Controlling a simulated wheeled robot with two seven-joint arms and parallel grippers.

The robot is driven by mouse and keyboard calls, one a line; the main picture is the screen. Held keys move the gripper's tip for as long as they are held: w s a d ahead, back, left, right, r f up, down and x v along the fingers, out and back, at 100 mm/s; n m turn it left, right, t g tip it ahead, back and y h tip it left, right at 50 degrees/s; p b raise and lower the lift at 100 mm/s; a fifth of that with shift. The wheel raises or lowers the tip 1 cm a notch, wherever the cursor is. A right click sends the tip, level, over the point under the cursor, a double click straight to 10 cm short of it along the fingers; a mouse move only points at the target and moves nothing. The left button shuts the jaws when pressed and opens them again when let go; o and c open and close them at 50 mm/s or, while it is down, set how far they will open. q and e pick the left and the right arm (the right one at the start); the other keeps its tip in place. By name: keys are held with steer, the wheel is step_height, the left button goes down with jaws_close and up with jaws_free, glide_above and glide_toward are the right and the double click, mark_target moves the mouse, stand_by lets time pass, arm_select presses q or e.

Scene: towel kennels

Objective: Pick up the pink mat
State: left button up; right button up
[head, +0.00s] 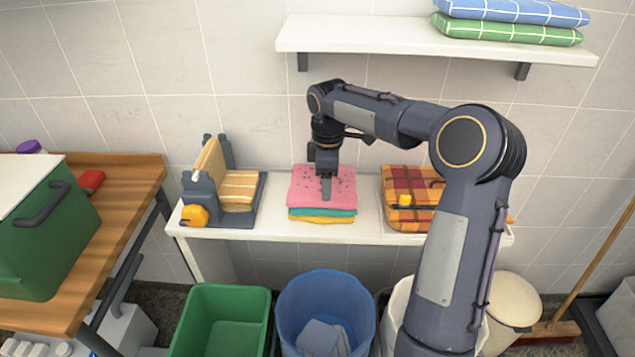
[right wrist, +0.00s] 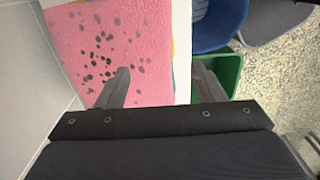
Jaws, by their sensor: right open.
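The pink mat (head: 303,190) with dark spots lies flat on top of a small stack on the white bench. A teal mat (head: 311,211) and a yellow mat (head: 318,219) lie under it. My right gripper (head: 326,195) points down over the pink mat. In the right wrist view the pink mat (right wrist: 150,35) fills the left side. There the open right gripper (right wrist: 160,75) has one finger over the mat and the other past its edge, above the bench's front side. I cannot tell whether a finger touches the mat. My left gripper is not in view.
A grey holder (head: 190,188) with a tan striped towel (head: 239,188) stands left of the stack. An orange checked cloth (head: 400,180) lies right of it. A green bin (head: 190,325) and a blue bin (head: 290,310) stand in front. A shelf (head: 370,36) hangs above.

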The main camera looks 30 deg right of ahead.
step_height(320, 180, down, 5)
steer(key=shift+w, duration=0.15)
steer(key=c, duration=1.2)
steer(key=shift+r, duration=0.15)
